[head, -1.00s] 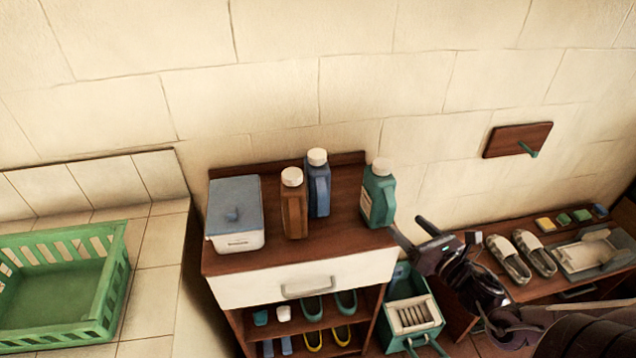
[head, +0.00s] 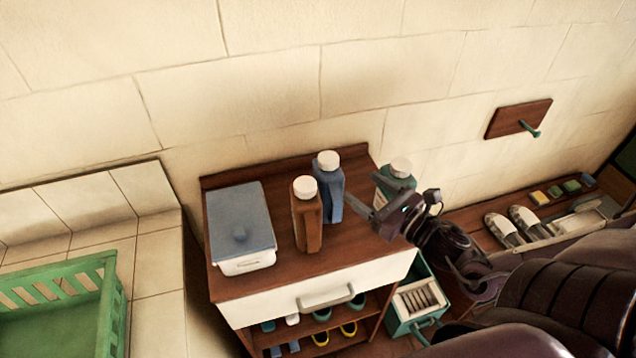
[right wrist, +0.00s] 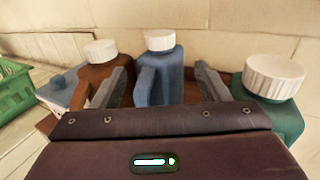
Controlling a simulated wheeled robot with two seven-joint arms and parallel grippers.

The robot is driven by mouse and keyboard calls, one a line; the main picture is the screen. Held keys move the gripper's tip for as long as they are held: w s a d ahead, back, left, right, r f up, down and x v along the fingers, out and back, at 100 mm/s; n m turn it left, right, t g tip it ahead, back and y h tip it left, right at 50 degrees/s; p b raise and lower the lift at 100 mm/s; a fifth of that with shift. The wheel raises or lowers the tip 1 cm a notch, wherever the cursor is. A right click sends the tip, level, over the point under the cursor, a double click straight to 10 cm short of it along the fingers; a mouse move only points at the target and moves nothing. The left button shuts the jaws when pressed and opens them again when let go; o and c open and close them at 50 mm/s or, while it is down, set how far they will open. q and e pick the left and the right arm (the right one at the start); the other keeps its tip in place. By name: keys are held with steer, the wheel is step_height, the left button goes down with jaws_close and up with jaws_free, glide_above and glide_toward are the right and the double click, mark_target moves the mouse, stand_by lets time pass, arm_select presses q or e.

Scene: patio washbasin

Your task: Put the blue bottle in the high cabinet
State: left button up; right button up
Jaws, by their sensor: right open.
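The blue bottle (head: 329,187), with a white cap, stands upright on top of the wooden drawer cabinet (head: 222,287), behind and right of a brown bottle (head: 307,217). My right gripper (head: 372,205) is open and empty, just right of the blue bottle. In the right wrist view the blue bottle (right wrist: 158,80) appears ahead, between the two spread fingers (right wrist: 162,88); I see no grip on it. A green bottle (head: 397,180) is partly hidden behind my right gripper. My left gripper is out of view. I cannot make out a high cabinet in these views.
A grey-lidded white box (head: 240,225) stands left of the bottles. The brown and green bottles (right wrist: 276,85) flank the fingers closely. A green basket (head: 62,300) is on the tiled counter. A wall hook (head: 517,118) and a low shoe bench (head: 480,230) are at right.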

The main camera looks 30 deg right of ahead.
mark_target(336, 166)
steer(key=b+x, duration=0.2)
steer(key=x, duration=0.3)
steer(key=shift+w+r, duration=0.1)
steer(key=shift+w, duration=0.2)
steer(key=shift+w+a, duration=0.1)
steer(key=shift+w, duration=0.45)
steer(key=shift+x, duration=2.6)
steer(key=shift+c, duration=0.2)
jaws_close()
steer(key=shift+r, duration=0.15)
